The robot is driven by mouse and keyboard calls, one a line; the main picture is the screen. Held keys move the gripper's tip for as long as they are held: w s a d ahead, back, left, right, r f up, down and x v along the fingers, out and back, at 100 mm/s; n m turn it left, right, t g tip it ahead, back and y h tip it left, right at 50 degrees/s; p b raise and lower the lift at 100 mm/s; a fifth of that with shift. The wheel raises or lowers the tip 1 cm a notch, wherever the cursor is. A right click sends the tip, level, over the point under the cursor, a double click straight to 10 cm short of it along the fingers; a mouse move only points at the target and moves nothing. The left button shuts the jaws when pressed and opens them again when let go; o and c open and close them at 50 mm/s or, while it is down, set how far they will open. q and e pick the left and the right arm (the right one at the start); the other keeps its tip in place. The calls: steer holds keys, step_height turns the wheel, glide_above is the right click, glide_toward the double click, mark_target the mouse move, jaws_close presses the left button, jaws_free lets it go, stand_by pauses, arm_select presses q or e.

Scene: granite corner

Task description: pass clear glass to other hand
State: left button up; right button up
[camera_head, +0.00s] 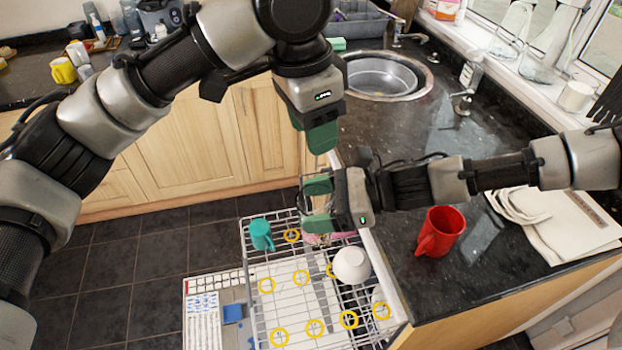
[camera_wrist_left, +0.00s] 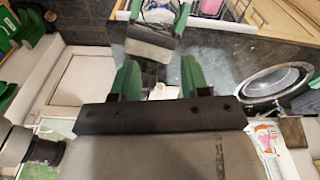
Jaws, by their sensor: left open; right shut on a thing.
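My right gripper (camera_head: 317,204) comes in from the right, over the dishwasher rack. Its green fingers are shut on the clear glass, which is so transparent that its outline hardly shows. My left gripper (camera_head: 322,142) is just above it, pointing down and empty. In the left wrist view the green fingers of my left gripper (camera_wrist_left: 158,80) are apart, and my right gripper (camera_wrist_left: 152,42) lies just beyond them. I cannot tell whether the left fingers touch the glass.
The pulled-out rack (camera_head: 247,283) holds a teal mug (camera_head: 261,235) and a white bowl (camera_head: 351,265). A red mug (camera_head: 440,232) and folded cloth (camera_head: 560,225) are on the granite counter (camera_head: 410,125), near my right arm. A round sink (camera_head: 382,78) lies behind.

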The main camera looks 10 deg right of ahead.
mark_target(301, 197)
arm_select(q)
steer(key=f+n, duration=0.3)
steer(key=f, duration=0.2)
steer(key=w+a+f+n+y, duration=0.1)
steer(key=f+n, duration=0.2)
steer(key=f, duration=0.3)
steer(key=f+n, duration=0.3)
steer(key=f, duration=0.2)
steer(key=shift+w+a+f+y, duration=0.3)
steer(key=shift+w+a+f, duration=0.05)
steer(key=shift+c, duration=0.3)
jaws_close()
